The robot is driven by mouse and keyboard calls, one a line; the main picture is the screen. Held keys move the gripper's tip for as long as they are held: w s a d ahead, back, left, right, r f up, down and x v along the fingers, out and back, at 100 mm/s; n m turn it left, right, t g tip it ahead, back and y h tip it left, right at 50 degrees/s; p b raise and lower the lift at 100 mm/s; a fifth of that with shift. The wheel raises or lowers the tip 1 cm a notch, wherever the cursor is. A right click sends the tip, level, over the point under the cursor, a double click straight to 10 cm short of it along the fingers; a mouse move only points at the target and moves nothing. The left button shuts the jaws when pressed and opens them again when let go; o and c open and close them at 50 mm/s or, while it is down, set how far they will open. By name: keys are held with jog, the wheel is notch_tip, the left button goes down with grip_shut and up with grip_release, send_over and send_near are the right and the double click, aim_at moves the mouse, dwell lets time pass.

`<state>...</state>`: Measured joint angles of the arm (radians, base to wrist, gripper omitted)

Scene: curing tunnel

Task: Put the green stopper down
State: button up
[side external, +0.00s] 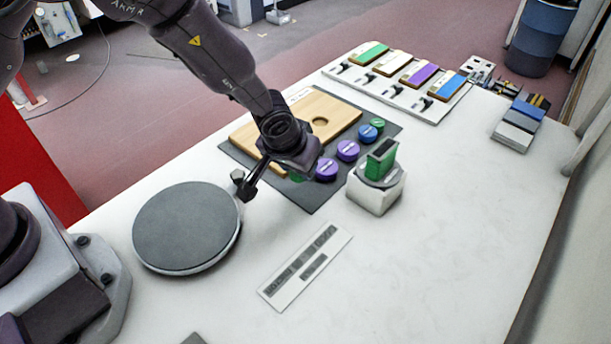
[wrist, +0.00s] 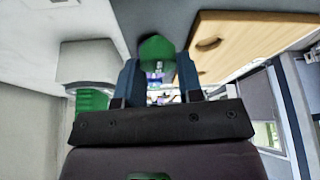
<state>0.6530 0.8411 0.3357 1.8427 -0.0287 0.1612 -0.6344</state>
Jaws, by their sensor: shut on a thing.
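My gripper (side external: 290,166) points down over the dark mat, beside the wooden board, and is shut on the green stopper. In the side view only a sliver of the stopper (side external: 297,178) shows under my gripper, low by the mat; I cannot tell whether it touches. In the wrist view the green stopper (wrist: 157,47) is at the tips of the two blue-grey fingers (wrist: 158,72). Two purple stoppers (side external: 326,170), a blue stopper (side external: 369,133) and a smaller green one (side external: 377,123) stand in a row on the mat.
The wooden board (side external: 285,112) with a round hole lies behind my gripper. A white block (side external: 375,198) with a green piece on top stands to the right. A round grey plate (side external: 187,227) is at left, a label strip (side external: 305,267) in front. The table's right front is clear.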

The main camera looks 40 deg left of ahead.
jog(key=shift+w+d+f, duration=0.2)
jog(key=shift+w+f, duration=0.3)
jog(key=shift+f, duration=0.1)
jog(key=shift+w+f, duration=0.2)
jog(key=shift+f, duration=1.55)
jog(key=shift+f, duration=0.15)
jog(key=o, duration=0.9)
